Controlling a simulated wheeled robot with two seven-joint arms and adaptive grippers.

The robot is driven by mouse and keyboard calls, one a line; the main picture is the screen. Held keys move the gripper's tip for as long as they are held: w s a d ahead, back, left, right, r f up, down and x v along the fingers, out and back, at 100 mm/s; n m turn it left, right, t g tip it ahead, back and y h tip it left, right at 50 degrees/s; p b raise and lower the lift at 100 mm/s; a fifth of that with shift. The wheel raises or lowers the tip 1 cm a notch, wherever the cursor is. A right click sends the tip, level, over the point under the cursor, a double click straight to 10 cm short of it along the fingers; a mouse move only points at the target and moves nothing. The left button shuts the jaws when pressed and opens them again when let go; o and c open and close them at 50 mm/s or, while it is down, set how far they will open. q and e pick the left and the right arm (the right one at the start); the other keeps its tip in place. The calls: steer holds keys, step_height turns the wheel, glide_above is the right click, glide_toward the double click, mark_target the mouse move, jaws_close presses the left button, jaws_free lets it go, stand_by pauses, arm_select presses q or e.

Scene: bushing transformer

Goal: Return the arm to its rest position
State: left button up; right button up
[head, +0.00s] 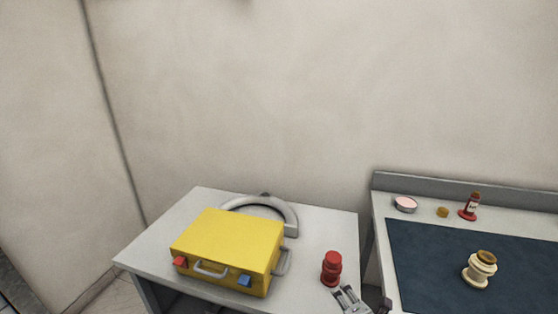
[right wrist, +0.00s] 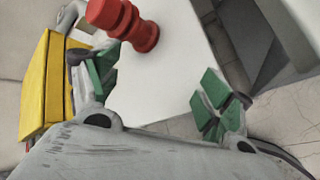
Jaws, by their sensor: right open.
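My right gripper (head: 352,298) shows at the bottom edge of the head view, just below and right of a red ribbed bushing (head: 332,268). In the right wrist view the gripper (right wrist: 157,85) has its two green-padded fingers spread wide with nothing between them. The red bushing (right wrist: 125,22) appears there at the top, beyond the left finger, standing apart on the white table (head: 325,222). My left gripper is not in view.
A yellow case (head: 228,245) and a grey curved part (head: 275,204) lie left of the bushing. A second bench with a dark mat (head: 430,260) stands right, holding a cream bushing (head: 480,270), a small red-based bottle (head: 470,207) and a round dish (head: 405,204). A gap separates the tables.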

steer(key=shift+s+f+m+g, duration=0.15)
steer(key=shift+s+m+g, duration=0.25)
steer(key=shift+m, duration=0.5)
steer(key=s+d+f+m+g, duration=0.1)
steer(key=s+f+m+g, duration=0.15)
steer(key=s+m, duration=0.6)
steer(key=s+d+f+m+g, duration=0.2)
steer(key=s+m+g, duration=0.3)
steer(key=m, duration=0.6)
step_height(320, 180, down, 32)
steer(key=s+d, duration=0.1)
steer(key=s, duration=0.1)
arm_select(q)
steer(key=shift+s+a, duration=0.25)
steer(key=shift+s, duration=0.25)
steer(key=shift+s+a, duration=0.2)
steer(key=shift+s, duration=0.25)
arm_select(e)
steer(key=s+d+f, duration=0.3)
steer(key=s+f, duration=0.7)
steer(key=s, duration=0.1)
steer(key=s+d+f, duration=0.3)
steer(key=s+f, duration=0.8)
steer(key=shift+d+g+h, duration=0.25)
steer(key=shift+g+h, duration=0.05)
steer(key=shift+g, duration=0.05)
